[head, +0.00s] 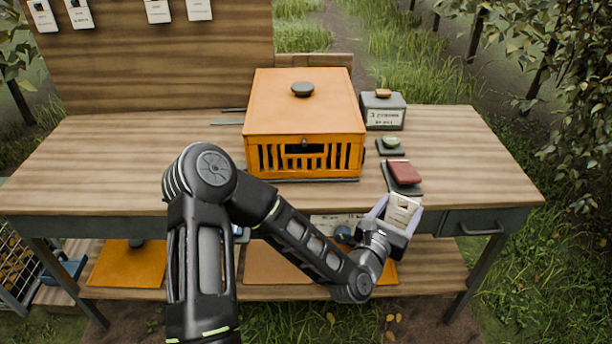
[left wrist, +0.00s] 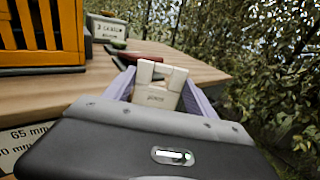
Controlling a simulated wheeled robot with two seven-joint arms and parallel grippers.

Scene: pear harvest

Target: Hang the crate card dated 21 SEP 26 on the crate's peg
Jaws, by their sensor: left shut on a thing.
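My left gripper (head: 402,207) is shut on a cream card (head: 400,213) in front of the table's right front edge. In the left wrist view the card (left wrist: 158,90) stands between the two lavender fingers. It has a notched or slotted top and some dark print; I cannot read a date. The orange crate (head: 262,158) stands closed on the table, to the left of and behind the gripper, apart from the card. A small dark knob (head: 304,142) shows high on its front; I cannot tell whether this is the peg. My right gripper is not in view.
Several cards (head: 79,13) hang on the wooden backboard (head: 160,70). Right of the crate are a labelled grey box (head: 384,112), a green item (head: 391,142) and a red block (head: 404,172) on a dark pad. A drawer handle (head: 482,229) juts from the table front. The left tabletop is mostly clear.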

